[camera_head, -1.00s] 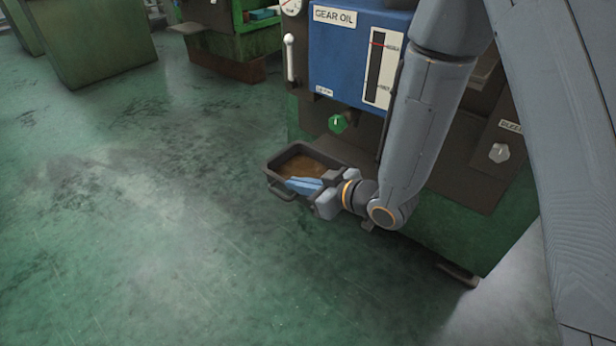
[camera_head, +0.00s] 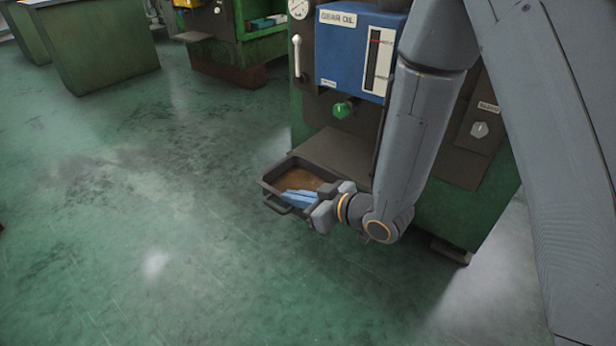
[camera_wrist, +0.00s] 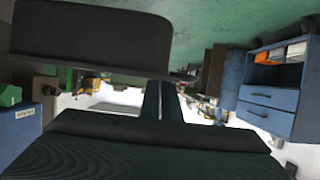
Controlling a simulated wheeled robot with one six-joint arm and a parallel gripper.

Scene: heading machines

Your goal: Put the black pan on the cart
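The black pan (camera_head: 268,186) is rectangular with brown liquid in it and a handle at its near left side. In the head view it is roughly level, out in front of the green machine. My gripper (camera_head: 300,198) is at its right side, with blue fingers across the near right part of the pan. The fingers look shut on the pan, though the exact grip is hidden. In the wrist view the fingers (camera_wrist: 160,100) are close together, under a large dark shape. A blue drawer unit (camera_wrist: 268,95), possibly the cart, stands at the right there; its base is unclear.
The green machine with a blue gear oil tank (camera_head: 345,60), a green knob (camera_head: 343,108) and a dark shelf (camera_head: 325,150) stands behind the pan. More green machines (camera_head: 100,55) stand at the back left. The green floor (camera_head: 140,220) at left is open.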

